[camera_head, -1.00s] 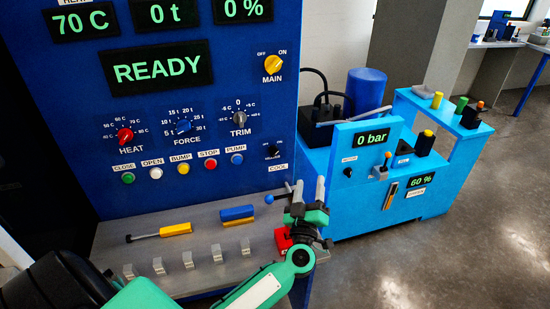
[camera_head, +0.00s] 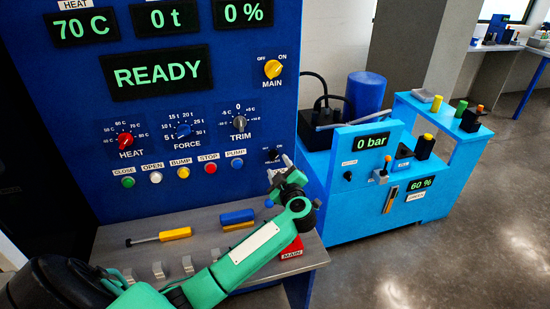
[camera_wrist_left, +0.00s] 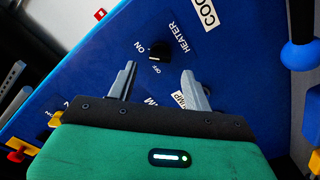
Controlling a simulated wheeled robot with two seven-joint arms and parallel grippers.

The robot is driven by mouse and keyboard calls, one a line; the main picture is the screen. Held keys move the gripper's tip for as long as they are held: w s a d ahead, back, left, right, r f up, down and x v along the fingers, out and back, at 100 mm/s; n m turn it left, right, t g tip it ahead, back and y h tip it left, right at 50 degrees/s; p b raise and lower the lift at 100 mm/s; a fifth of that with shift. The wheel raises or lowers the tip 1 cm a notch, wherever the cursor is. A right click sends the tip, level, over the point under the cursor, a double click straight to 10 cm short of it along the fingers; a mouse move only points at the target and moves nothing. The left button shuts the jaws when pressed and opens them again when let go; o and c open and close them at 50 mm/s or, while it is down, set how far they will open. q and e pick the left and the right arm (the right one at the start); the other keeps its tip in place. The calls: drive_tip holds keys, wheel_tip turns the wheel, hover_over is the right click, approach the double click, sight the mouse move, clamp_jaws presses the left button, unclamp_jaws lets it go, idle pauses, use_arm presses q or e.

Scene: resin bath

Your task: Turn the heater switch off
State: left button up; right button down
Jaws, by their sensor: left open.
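The heater switch (camera_head: 272,155) is a small black knob low on the right side of the blue panel. In the left wrist view the heater switch (camera_wrist_left: 160,51) sits between ON and OFF marks and a HEATER label. I cannot tell for sure which mark it points at. My left gripper (camera_head: 279,166) is open and empty, just below the switch in the head view. In the left wrist view the fingers of my left gripper (camera_wrist_left: 159,74) point toward the switch, one on each side of its line, apart from it. My right gripper is not in view.
A yellow MAIN knob (camera_head: 273,69) is above the switch. A row of push buttons (camera_head: 183,172) lies to its left. Yellow and blue tools rest on the grey ledge (camera_head: 140,227) below. A light-blue pump unit (camera_head: 350,209) stands to the right. A blue ball (camera_wrist_left: 301,55) is near the gripper.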

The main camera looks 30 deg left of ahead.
sight(275, 158)
use_arm(q)
drive_tip(key=x, duration=0.5)
drive_tip(key=c, duration=1)
